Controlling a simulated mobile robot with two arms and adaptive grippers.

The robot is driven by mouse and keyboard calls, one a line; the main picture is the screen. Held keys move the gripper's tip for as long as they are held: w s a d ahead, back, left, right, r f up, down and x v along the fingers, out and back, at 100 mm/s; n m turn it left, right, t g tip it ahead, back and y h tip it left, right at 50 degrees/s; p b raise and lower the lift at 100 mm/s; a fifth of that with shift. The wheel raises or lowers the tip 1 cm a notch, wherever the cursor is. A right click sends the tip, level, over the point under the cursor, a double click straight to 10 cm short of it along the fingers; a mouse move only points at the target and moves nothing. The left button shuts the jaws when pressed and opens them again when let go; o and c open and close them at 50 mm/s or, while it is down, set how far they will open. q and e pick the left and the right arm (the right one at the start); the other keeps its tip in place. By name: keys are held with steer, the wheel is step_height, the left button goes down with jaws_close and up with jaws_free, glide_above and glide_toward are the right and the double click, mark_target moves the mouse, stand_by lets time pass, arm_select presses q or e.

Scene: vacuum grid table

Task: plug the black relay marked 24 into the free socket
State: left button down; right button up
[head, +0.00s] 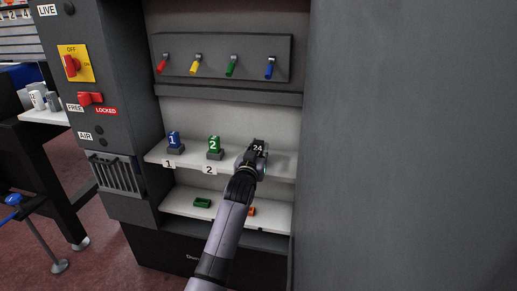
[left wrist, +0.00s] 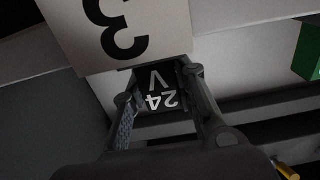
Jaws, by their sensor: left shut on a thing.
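The black relay marked 24 (head: 258,148) is at the right end of the upper shelf in the head view. In the left wrist view the relay (left wrist: 162,100) shows upside down as "24 V" between the two fingers. My left gripper (head: 256,153) is shut on it; its fingers (left wrist: 160,93) also show in the left wrist view. A white label marked 3 (left wrist: 108,35) is close in front of the relay. The socket beneath the relay is hidden, so I cannot tell whether the relay is seated. My right gripper is not in view.
A blue relay marked 1 (head: 173,139) and a green relay marked 2 (head: 214,145) stand in sockets to the left on the upper shelf (head: 190,160). A green part (head: 202,203) and an orange part (head: 252,212) lie on the lower shelf. Colored levers (head: 231,65) hang above.

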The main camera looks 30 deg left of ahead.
arm_select(q)
steer(key=shift+f, duration=0.2)
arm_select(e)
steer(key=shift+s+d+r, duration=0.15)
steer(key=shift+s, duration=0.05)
arm_select(q)
steer(key=c, duration=1.6)
jaws_free()
steer(key=o, duration=0.4)
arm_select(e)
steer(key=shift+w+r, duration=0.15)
arm_select(q)
steer(key=v, duration=1.2)
